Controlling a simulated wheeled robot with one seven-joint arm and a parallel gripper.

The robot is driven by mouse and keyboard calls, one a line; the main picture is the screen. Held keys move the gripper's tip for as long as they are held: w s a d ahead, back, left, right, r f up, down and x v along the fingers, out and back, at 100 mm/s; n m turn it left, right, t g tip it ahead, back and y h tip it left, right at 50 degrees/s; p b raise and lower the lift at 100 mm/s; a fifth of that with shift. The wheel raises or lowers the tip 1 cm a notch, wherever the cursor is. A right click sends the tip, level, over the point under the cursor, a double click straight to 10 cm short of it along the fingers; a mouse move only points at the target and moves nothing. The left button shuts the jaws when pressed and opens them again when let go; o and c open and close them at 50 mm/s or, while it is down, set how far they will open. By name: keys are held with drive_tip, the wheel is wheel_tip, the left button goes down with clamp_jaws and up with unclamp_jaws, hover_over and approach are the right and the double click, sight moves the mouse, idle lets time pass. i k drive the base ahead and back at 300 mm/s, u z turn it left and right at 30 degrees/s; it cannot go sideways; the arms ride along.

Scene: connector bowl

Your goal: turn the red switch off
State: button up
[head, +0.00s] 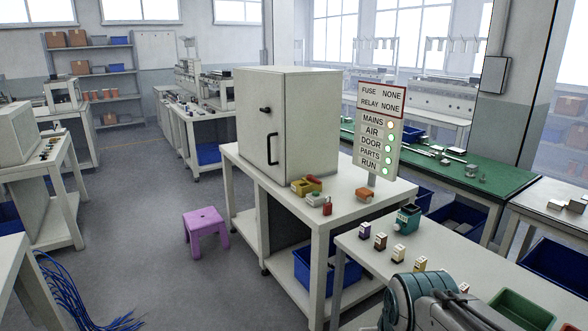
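A small red piece (327,208), perhaps the red switch, is at the front edge of the white table (260,175). It is too small to tell its position. A small pale box (315,200) with a green spot on top sits right beside it. My arm shows at the bottom right, over the near white table. My gripper's fingers are not in view, so what they hold cannot be told.
A closed cabinet (255,140), a yellow-and-red block (306,186), an orange block (364,195) and a sign with green lights (380,130) stand on the table. The near table holds a teal box (407,218), small blocks and a green tray (520,310). A purple stool (205,222) stands left.

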sight(310, 178)
drive_tip(key=u, duration=0.45)
drive_tip(key=i, duration=1.05)
drive_tip(key=u, duration=0.65)
drive_tip(key=i, duration=1.05)
drive_tip(key=z, duration=0.85)
drive_tip(key=i, duration=0.55)
drive_tip(key=z, duration=0.45)
